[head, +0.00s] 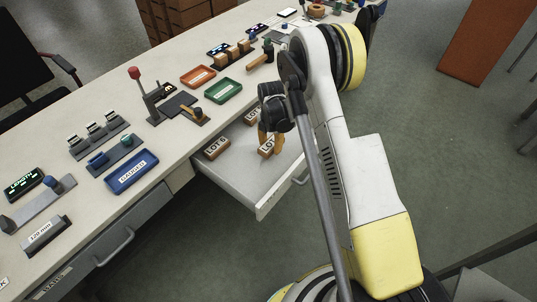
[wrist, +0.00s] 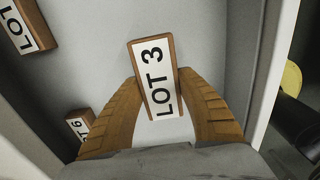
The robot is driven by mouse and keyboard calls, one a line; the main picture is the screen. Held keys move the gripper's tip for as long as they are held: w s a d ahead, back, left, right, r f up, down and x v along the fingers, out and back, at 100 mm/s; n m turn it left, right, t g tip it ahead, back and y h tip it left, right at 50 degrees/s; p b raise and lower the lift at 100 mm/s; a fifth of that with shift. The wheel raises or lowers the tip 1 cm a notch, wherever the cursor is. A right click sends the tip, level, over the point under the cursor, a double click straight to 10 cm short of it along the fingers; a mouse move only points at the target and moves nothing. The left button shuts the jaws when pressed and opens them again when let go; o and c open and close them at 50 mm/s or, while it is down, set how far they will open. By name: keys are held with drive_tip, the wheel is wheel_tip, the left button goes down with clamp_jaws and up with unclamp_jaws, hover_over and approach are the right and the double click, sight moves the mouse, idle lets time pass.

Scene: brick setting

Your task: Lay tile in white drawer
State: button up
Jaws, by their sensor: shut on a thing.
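The white drawer (head: 243,181) is pulled out from the bench. My gripper (head: 268,143) reaches down into it. A LOT 6 tile (wrist: 77,124) lies partly behind a finger.
The bench (head: 160,60) holds a blue tray (head: 131,171), a red tray (head: 198,76), a green tray (head: 223,91) and a lever device (head: 150,98). The drawer's front panel (head: 282,190) and side walls bound the space. Its floor is clear near the front.

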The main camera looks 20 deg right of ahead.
drive_tip(key=shift+w+a+f, duration=0.2)
drive_tip(key=shift+w+f, duration=0.3)
drive_tip(key=shift+w, duration=0.15)
drive_tip(key=shift+f+b, duration=1.2)
drive_tip(key=shift+f, duration=0.65)
drive_tip(key=shift+f, duration=0.2)
drive_tip(key=o, duration=1.2)
